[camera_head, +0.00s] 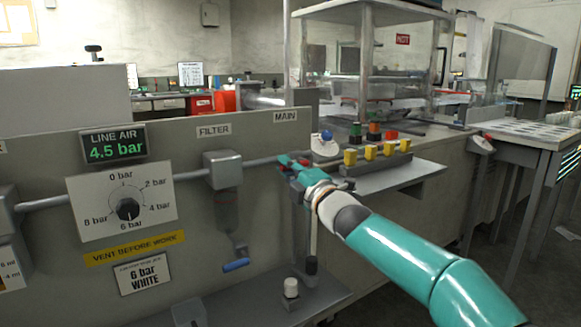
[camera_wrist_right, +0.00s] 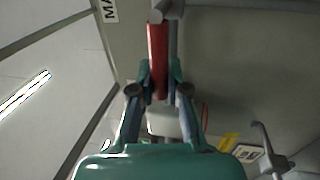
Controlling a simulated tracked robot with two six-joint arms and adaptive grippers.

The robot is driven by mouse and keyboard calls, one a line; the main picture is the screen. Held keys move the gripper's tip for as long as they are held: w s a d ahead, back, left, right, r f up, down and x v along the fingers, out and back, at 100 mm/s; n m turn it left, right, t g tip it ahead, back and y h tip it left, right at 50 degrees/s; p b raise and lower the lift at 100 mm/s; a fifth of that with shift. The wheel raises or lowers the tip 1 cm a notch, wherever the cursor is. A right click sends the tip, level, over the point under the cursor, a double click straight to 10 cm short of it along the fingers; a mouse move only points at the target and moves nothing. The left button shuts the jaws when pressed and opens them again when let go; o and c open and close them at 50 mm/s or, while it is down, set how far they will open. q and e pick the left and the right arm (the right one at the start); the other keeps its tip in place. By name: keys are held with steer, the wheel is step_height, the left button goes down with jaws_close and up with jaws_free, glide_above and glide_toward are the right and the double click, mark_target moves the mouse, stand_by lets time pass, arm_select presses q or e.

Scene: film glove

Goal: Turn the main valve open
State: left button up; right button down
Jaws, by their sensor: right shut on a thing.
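The main valve's red lever (camera_wrist_right: 158,50) shows in the right wrist view, running from a grey pipe fitting (camera_wrist_right: 170,9) down between my fingers. My right gripper (camera_wrist_right: 160,82) is shut on the lever's free end, with one teal finger on each side. In the head view my right gripper (camera_head: 288,163) is at the panel, below the MAIN label (camera_head: 285,116). There the gripper hides most of the valve, and only a little red shows beside the fingers. The line air display (camera_head: 113,143) reads 4.5 bar. My left gripper is not in view.
A dial plate (camera_head: 122,205), a filter unit (camera_head: 223,170) and a blue-tipped lever (camera_head: 236,265) are on the panel to the left. A shelf with yellow blocks (camera_head: 350,157) and several buttons stands close behind my right gripper. A glass enclosure (camera_head: 335,60) rises behind.

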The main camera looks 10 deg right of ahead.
steer(key=shift+a, duration=0.15)
steer(key=c, duration=1.1)
jaws_free()
steer(key=shift+w+f, duration=0.15)
steer(key=shift+c, duration=0.2)
steer(key=shift+s+d, duration=0.35)
steer(key=shift+s, duration=0.2)
steer(key=v, duration=1.1)
steer(key=shift+f, duration=0.2)
